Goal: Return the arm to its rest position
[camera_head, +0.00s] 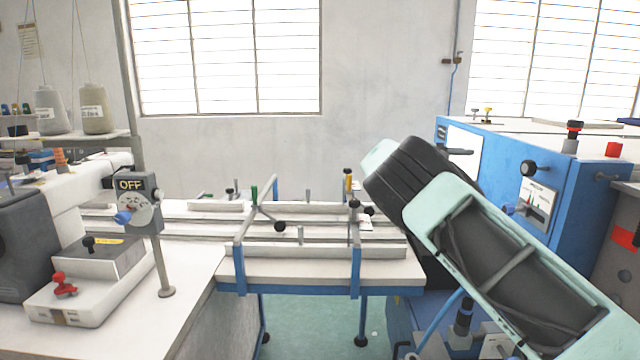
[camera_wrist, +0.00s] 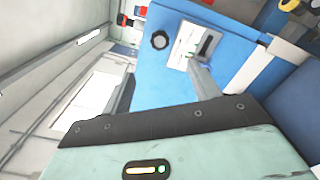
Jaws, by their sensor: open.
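My arm reaches in from the lower right of the head view, with pale green and black links. My gripper does not show clearly in the head view; the arm hides it. In the wrist view my gripper (camera_wrist: 162,88) shows two dark grey fingers set wide apart, with nothing between them. Beyond the fingers in the wrist view is a blue machine cabinet (camera_wrist: 160,75) with a black knob and a gauge plate. The same blue cabinet (camera_head: 590,215) stands at the right in the head view, behind my arm.
A white rail table with blue clamps (camera_head: 320,268) stands in the middle. At the left are a sewing machine (camera_head: 60,220), a switch post marked OFF (camera_head: 138,200) and a small box with a red knob (camera_head: 90,285). Thread cones (camera_head: 95,110) stand on a shelf behind. Green floor shows below the table.

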